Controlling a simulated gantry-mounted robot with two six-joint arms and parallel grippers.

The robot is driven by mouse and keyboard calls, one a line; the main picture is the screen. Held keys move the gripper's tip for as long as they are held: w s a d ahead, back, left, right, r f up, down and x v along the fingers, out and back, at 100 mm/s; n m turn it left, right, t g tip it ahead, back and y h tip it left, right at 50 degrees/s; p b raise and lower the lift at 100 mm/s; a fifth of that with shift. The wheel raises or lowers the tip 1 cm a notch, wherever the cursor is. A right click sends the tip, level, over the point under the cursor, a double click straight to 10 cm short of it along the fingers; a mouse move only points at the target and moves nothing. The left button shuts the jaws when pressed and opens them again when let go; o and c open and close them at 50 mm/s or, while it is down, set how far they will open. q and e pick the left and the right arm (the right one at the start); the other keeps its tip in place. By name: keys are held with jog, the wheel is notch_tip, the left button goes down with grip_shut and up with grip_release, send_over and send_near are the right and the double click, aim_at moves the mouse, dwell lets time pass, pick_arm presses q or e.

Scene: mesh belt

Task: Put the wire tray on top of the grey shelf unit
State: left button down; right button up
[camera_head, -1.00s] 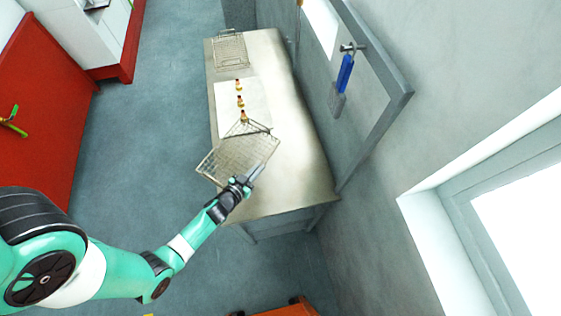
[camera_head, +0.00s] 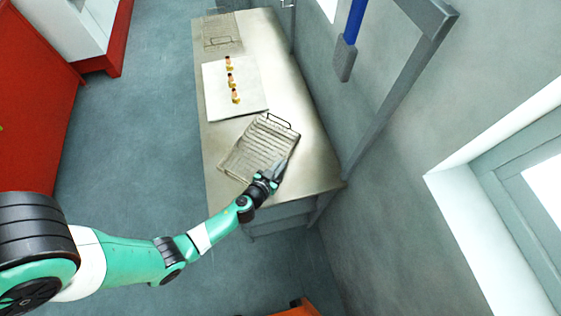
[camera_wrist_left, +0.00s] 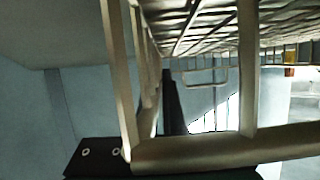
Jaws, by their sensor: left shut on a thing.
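The wire tray (camera_head: 262,146) is a mesh tray with a loop handle at its far end. It is over the near end of a long steel-topped bench (camera_head: 305,160), close to the surface; I cannot tell if it touches. My left gripper (camera_head: 277,176) is shut on the tray's near right edge. In the left wrist view the tray's rim bars (camera_wrist_left: 195,152) and mesh (camera_wrist_left: 205,30) fill much of the picture. The bench has grey legs and a lower part (camera_head: 275,220); I cannot tell whether it is the grey shelf unit. My right gripper is not in view.
A white board (camera_head: 222,105) with several small red and yellow items lies beyond the tray. Another wire tray (camera_head: 222,32) lies at the bench's far end. A grey frame (camera_head: 405,85) and a blue-handled tool (camera_head: 350,35) are on the right. Floor at left is clear.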

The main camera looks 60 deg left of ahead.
pick_arm(q)
jog(key=shift+w+r, duration=0.1)
jog(key=shift+r, duration=0.05)
jog(key=shift+f, duration=0.2)
jog(key=c, duration=1)
grip_release()
jog(key=shift+r, duration=0.1)
jog(key=shift+r, duration=0.25)
jog(key=v, duration=1.2)
jog(key=shift+d+f, duration=0.1)
jog(key=shift+f, duration=0.15)
